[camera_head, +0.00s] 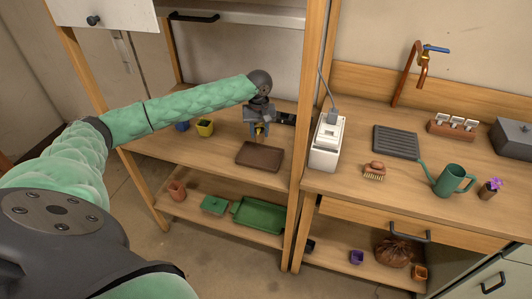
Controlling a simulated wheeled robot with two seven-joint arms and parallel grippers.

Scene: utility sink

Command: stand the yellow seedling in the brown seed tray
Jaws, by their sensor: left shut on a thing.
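My left gripper (259,127) reaches in from the left and points down above the wooden shelf. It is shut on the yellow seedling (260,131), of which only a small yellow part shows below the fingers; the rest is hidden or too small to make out. The brown seed tray (249,163) lies flat on the shelf just below and in front of the gripper in the picture. The tray looks empty. I cannot tell the exact gap between seedling and tray. My right gripper is not in view.
A yellow pot (205,127) and a blue pot (182,126) stand left of the tray. A wooden post (305,120) and white device (327,142) stand to the right. A green tray (258,216) lies on the shelf below. The right counter holds a watering can (447,181).

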